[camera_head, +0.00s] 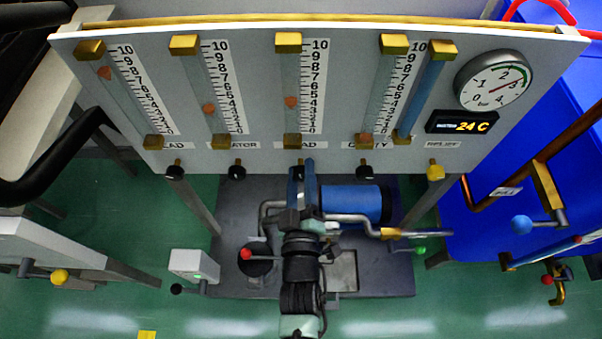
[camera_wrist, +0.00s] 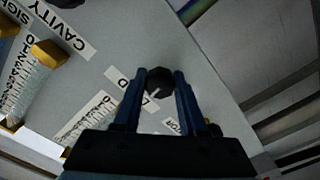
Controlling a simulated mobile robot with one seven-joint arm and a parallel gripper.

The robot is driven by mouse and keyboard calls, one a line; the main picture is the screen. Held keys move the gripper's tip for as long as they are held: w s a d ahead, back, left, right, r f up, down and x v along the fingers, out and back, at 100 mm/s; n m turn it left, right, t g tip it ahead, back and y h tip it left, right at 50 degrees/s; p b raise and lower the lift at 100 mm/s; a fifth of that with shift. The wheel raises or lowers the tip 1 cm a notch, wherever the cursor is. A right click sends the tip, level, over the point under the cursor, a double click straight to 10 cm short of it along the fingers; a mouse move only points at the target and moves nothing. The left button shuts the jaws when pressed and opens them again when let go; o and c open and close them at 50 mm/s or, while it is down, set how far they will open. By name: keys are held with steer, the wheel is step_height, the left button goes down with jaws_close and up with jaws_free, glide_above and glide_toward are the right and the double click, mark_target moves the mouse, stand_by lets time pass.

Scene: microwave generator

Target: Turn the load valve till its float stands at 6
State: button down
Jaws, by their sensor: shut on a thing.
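The load valve (camera_head: 297,172) is a black knob under the third flow tube from the left, on the lower edge of the grey panel. Its label is partly covered. In the wrist view the dark round knob (camera_wrist: 158,80), with a pale pointer line, sits between the blue fingertips. My gripper (camera_head: 303,172) reaches up to it from below and is shut on it; it also shows in the wrist view (camera_wrist: 160,88).
Similar black knobs sit beside it, the nearer ones at left (camera_head: 237,173) and right (camera_head: 361,172). A yellow relief knob (camera_head: 435,172) is farther right. A round gauge (camera_head: 495,80) and a 24 C display (camera_head: 462,122) are at right. A blue cylinder (camera_head: 352,204) and pipes lie below the panel.

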stand_by(0.3)
steer(key=shift+c, duration=2.3)
jaws_free()
steer(key=shift+s, duration=0.1)
steer(key=s+p, duration=0.2)
steer(key=s, duration=1)
steer(key=shift+s, duration=0.4)
